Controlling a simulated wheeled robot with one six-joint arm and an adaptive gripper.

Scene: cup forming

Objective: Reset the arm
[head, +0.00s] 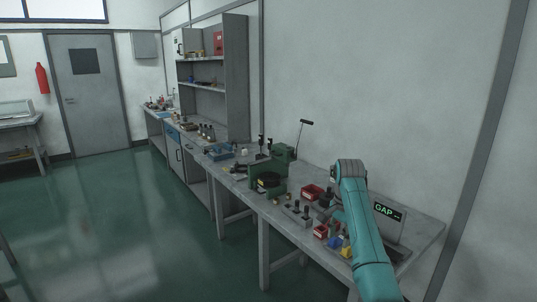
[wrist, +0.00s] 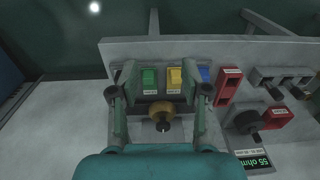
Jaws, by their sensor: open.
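My teal arm reaches over the workbench (head: 425,230) in the head view, bent at its top; its gripper end is mostly hidden behind the arm there. A round brass-coloured piece (wrist: 160,110) with a thin pin lies in view between the fingers, and nothing is seen gripped. I cannot tell how far below the fingers it is.
In the wrist view, a red block (wrist: 229,84), a dark knob (wrist: 245,121) and a small lit display (wrist: 256,159) are at right. In the head view, a green machine (head: 268,176) stands on the bench. A "GAP" display (head: 387,211) is beside my arm. Green floor (head: 110,225) is clear at left.

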